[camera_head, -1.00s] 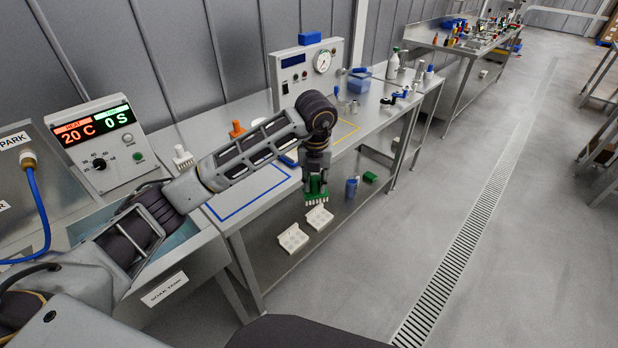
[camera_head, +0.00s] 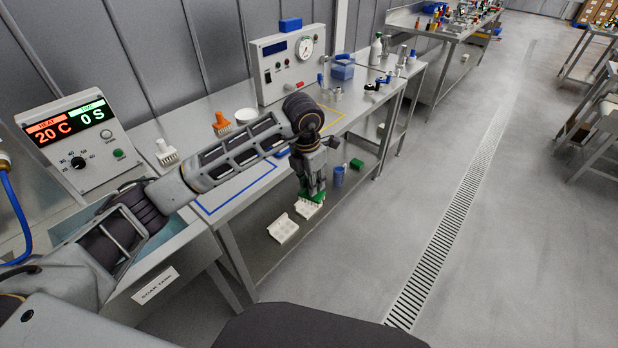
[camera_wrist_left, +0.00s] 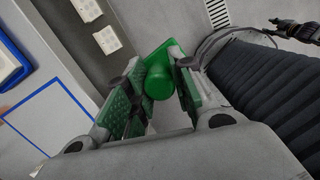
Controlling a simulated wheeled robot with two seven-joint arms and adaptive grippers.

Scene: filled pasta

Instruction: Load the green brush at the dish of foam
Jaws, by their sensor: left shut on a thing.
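My left gripper (camera_head: 311,190) hangs past the front edge of the steel bench and is shut on the green brush (camera_head: 317,198). In the left wrist view the brush's round green handle (camera_wrist_left: 159,82) sits between the gripper's two green-padded fingers (camera_wrist_left: 155,95). The brush's bristles are mostly hidden there. A round white dish (camera_head: 245,115) stands on the bench behind my left forearm, apart from the brush. I cannot make out what is in it. My right gripper is not in view.
White brush (camera_head: 166,153) and orange brush (camera_head: 221,124) stand on the bench. A gauge panel (camera_head: 290,62) is behind. White moulded trays (camera_head: 283,228), a blue cup (camera_head: 338,176) and a green block (camera_head: 357,164) are lower down. A blue outline (camera_head: 235,190) marks bare bench.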

